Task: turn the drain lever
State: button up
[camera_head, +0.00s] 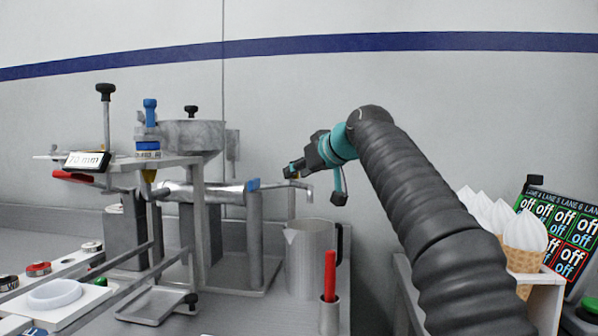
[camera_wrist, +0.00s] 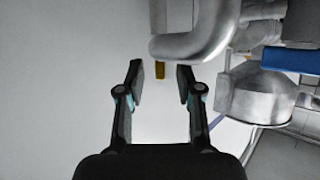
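My gripper (camera_head: 316,186) is open and empty, held up near the free end of a bent steel pipe (camera_head: 284,184). In the wrist view its two fingers (camera_wrist: 161,82) stand well apart. A small yellow-brown tab (camera_wrist: 160,70) lies between the fingertips, just below the steel pipe bend (camera_wrist: 205,42); neither finger visibly touches it. This tab may be the drain lever, but I cannot be sure. A red handle (camera_head: 75,177) at the left of the steel rig and a blue end piece (camera_head: 253,185) also show in the head view.
A steel jug (camera_head: 302,262) and a red stick in a small cup (camera_head: 330,278) stand below my gripper. The steel rig with its basin (camera_head: 193,137) fills the left. Cones (camera_head: 527,238) and a switch panel (camera_head: 563,230) are at right.

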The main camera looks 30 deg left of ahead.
jog(key=v, duration=1.2)
jog(key=shift+s+f, duration=0.1)
jog(key=shift+f, duration=0.05)
